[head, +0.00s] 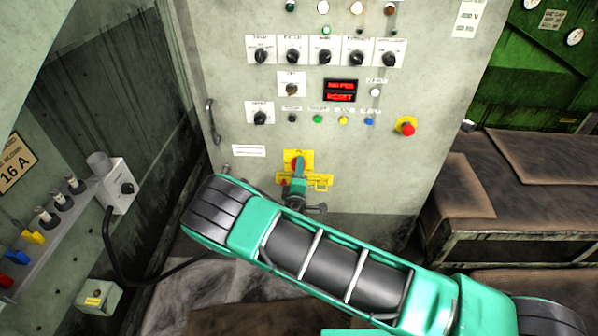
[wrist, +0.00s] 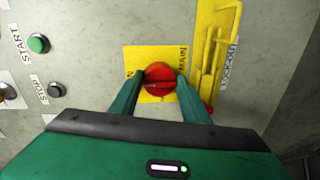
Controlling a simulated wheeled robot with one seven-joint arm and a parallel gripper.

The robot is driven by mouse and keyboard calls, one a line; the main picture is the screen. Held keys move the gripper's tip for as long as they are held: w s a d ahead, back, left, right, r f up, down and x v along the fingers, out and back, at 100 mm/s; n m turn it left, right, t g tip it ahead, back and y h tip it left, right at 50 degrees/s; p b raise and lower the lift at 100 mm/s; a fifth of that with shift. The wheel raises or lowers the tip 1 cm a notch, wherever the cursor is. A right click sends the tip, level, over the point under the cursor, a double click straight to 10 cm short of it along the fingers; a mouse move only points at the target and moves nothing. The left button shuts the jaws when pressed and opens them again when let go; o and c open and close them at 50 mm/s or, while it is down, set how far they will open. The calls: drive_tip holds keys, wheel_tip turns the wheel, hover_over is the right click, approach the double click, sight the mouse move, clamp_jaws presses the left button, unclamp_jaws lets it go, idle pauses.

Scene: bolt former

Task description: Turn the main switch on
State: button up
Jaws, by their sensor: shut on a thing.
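The main switch is a red rotary knob on a yellow plate low on the grey cabinet front. In the wrist view the red knob (wrist: 159,78) sits between the two green fingers of my gripper (wrist: 160,88), which is shut on it. The word MAIN shows on the yellow plate (wrist: 131,57) right of the knob. In the head view my gripper (head: 298,172) covers part of the knob, and the yellow plate (head: 306,157) shows around it. The knob's exact angle is hard to read.
A yellow lock-out bracket (wrist: 212,55) stands close right of the switch. Above are a red display (head: 340,90), rows of black selector knobs and a red emergency button (head: 407,128). A metal handle (head: 212,120) is at the cabinet's left edge. A small switch box (head: 117,187) is at left.

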drive_tip(key=shift+d, duration=0.15)
idle(0.4)
drive_tip(key=o, duration=1)
drive_tip(key=shift+s, duration=0.1)
drive_tip(key=s, duration=1)
drive_tip(key=shift+s+a+r, duration=0.2)
drive_tip(key=shift+a+r, duration=0.05)
drive_tip(key=shift+r, duration=0.1)
